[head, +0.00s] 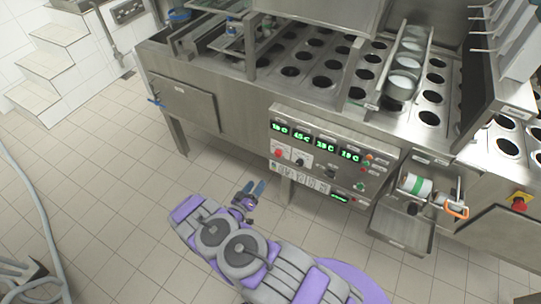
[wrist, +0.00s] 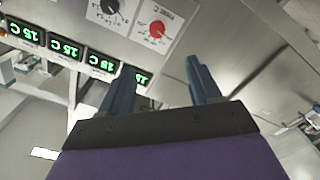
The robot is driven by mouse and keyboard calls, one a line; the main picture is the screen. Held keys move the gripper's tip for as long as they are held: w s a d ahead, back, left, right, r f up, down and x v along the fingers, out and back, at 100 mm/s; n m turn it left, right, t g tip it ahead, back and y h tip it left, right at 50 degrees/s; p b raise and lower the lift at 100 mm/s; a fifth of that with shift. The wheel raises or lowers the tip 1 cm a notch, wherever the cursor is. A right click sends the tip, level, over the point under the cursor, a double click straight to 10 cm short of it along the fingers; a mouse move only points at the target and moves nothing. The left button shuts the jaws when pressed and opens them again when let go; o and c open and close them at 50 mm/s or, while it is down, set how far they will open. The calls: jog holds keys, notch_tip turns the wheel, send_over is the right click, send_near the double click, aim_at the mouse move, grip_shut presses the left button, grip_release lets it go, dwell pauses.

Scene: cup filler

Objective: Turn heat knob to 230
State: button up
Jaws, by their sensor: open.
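The control panel of the steel machine carries a red knob (head: 279,152) and a black knob (head: 300,161), side by side on white dial plates below the green displays (head: 325,145). In the wrist view the red knob (wrist: 157,29) and the black knob (wrist: 110,6) show upside down near the top edge. Their dial markings are too small to read, and I cannot tell from the lettering which is the heat knob. My gripper (head: 255,187) is open and empty, below and left of the knobs in the head view. Its fingers (wrist: 160,70) point toward the panel and touch nothing.
A red emergency button (head: 519,204) is at far right. The machine's top has rows of cup holes and some white cups (head: 401,84). A grey hose (head: 38,215) lies left.

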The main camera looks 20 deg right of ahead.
aim_at(276, 155)
jog(key=b+x, duration=0.2)
jog(key=x, duration=1.5)
jog(key=shift+d+r, duration=0.15)
jog(key=shift+d, duration=0.05)
jog(key=shift+c, duration=0.4)
jog(key=c, duration=1)
jog(key=shift+o, duration=0.2)
